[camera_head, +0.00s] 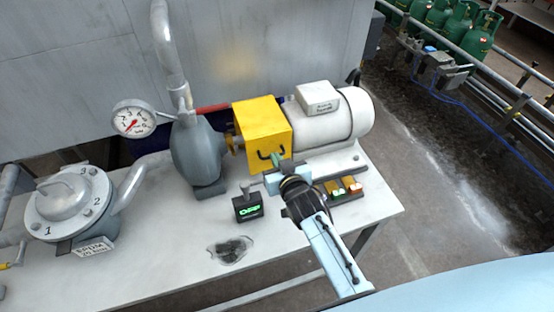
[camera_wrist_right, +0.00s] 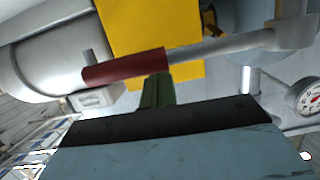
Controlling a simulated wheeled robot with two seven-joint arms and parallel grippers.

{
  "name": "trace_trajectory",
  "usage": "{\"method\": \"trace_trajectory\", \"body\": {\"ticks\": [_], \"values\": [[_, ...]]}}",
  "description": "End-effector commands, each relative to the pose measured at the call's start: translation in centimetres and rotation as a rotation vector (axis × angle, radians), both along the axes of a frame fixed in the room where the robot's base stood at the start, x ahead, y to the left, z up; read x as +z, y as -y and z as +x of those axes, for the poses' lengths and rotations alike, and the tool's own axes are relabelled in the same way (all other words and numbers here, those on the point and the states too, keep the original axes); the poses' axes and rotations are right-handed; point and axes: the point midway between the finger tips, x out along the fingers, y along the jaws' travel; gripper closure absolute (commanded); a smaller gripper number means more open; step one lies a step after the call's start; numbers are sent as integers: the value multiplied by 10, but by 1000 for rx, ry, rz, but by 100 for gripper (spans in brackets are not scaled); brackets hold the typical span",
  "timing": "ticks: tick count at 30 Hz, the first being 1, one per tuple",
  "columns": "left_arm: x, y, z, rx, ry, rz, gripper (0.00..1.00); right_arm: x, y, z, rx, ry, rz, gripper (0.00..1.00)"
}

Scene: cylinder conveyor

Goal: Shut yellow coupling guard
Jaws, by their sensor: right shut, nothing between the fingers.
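The yellow coupling guard (camera_head: 262,118) is a box-like cover between the grey pump and the white motor, with a dark handle (camera_head: 270,155) on its front face. A brass-coloured part shows at its left side. Its yellow surface also fills the top middle of the right wrist view (camera_wrist_right: 150,25). My right gripper (camera_head: 275,160) is shut and empty, its green fingertips close to the guard's lower front by the handle. I cannot tell whether they touch. The fingertips also show in the right wrist view (camera_wrist_right: 157,90). My left gripper is not in view.
The grey pump (camera_head: 197,152) stands left of the guard, the white motor (camera_head: 340,112) right. A pressure gauge (camera_head: 134,118) stands farther left. A small display box (camera_head: 248,207) and a switch block (camera_head: 345,190) sit on the bench (camera_head: 180,245) near my right arm. The bench front is mostly clear.

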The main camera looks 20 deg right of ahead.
Motion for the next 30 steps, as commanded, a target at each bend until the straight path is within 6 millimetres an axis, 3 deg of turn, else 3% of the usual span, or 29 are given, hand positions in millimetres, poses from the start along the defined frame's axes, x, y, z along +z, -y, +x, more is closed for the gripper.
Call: {"method": "trace_trajectory", "body": {"ticks": [13,24,30], "values": [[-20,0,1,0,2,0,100,-27,0,6,-1,-4,0,100],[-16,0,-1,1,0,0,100,-27,1,4,-2,-14,-2,100],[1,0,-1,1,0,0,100,-12,-1,-1,2,-9,-2,100]]}}
